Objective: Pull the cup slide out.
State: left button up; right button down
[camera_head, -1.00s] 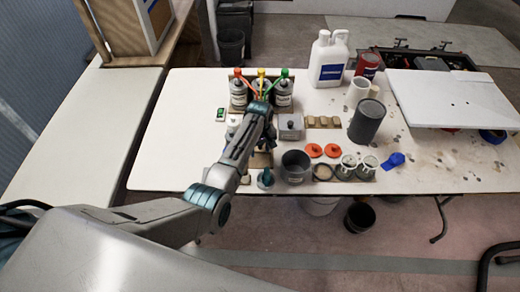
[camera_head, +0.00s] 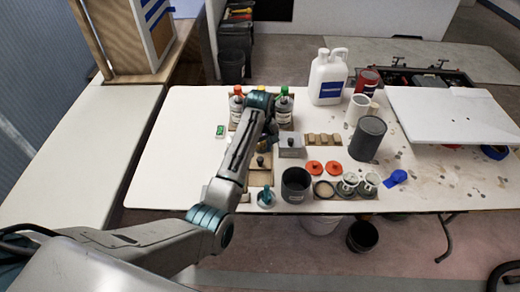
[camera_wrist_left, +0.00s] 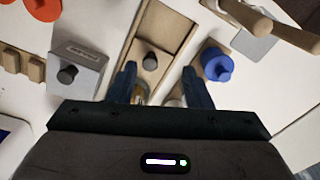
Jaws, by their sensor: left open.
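A wooden slide tray with a dark knob (camera_head: 260,161), which I take for the cup slide, lies on the table below my left arm. In the left wrist view the slide's knob (camera_wrist_left: 151,62) stands in a long wooden frame, just beyond my fingers. My left gripper (camera_wrist_left: 160,78) is open, with its two fingers apart on either side of something pale and partly hidden between them. In the head view the left gripper (camera_head: 264,141) is partly covered by its own wrist, behind the knob. I cannot tell whether the fingers touch anything. The right gripper is not in view.
A grey box with a knob (camera_head: 291,146) stands right of the slide. A dark cup (camera_head: 296,185) and orange lids (camera_head: 314,167) are nearby. Bottles (camera_head: 284,108) stand behind. A blue-knobbed item (camera_wrist_left: 216,65) is close to one finger. The table's left part is clear.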

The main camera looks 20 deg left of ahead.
aim_at(260, 159)
pick_arm(q)
jog(key=w+b, duration=0.1)
jog(key=b, duration=0.1)
jog(key=w+b, duration=0.1)
jog(key=w+a+f+b, duration=0.1)
jog(key=b, duration=0.1)
jog(key=shift+b, duration=0.3)
jog(key=shift+w, duration=0.4)
jog(key=shift+f, duration=0.35)
notch_tip(260, 159, down, 10)
jog(key=shift+r+p, duration=0.25)
jog(key=shift+p, duration=0.45)
grip_shut()
